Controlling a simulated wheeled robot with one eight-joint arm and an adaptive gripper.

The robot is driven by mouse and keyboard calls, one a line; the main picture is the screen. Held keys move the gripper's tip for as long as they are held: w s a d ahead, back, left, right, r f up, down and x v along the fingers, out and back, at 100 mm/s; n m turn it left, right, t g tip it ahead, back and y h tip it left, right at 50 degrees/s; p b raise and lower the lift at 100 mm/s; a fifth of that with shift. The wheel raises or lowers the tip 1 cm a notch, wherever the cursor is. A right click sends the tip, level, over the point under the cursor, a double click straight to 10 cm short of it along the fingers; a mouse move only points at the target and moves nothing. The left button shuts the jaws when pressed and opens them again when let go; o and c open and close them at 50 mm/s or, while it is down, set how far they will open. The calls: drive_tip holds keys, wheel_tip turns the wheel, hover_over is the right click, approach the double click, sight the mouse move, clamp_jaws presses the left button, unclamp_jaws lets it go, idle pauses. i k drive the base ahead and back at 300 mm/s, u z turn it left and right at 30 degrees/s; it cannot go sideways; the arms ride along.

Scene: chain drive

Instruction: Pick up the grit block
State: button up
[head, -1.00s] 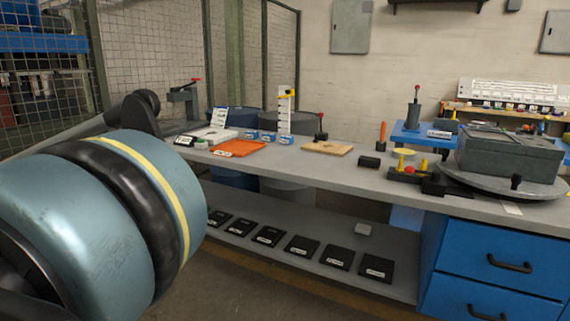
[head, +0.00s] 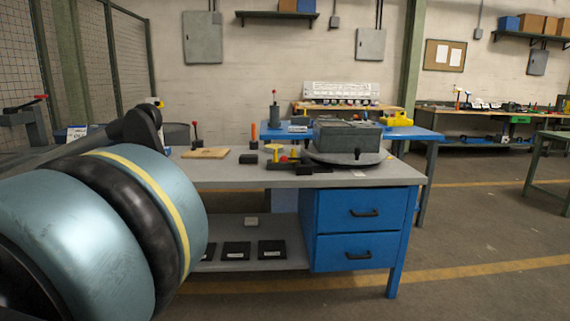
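I cannot tell for certain which thing is the grit block. A small dark block (head: 248,158) lies on the grey workbench top (head: 235,176), right of a wooden board. A small pale grey block (head: 251,221) lies on the bench's lower shelf, behind black labelled plates. My arm fills the left of the head view and hides the bench's left part. My gripper is not in view.
A dark grey box (head: 347,142) stands on a round plate at the bench's right end. Blue drawers (head: 362,214) are below it. A blue table (head: 402,134) stands behind. The floor at the right (head: 480,235) is clear.

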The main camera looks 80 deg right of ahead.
sight(244, 159)
drive_tip(key=z, duration=1.95)
drive_tip(key=i, duration=1)
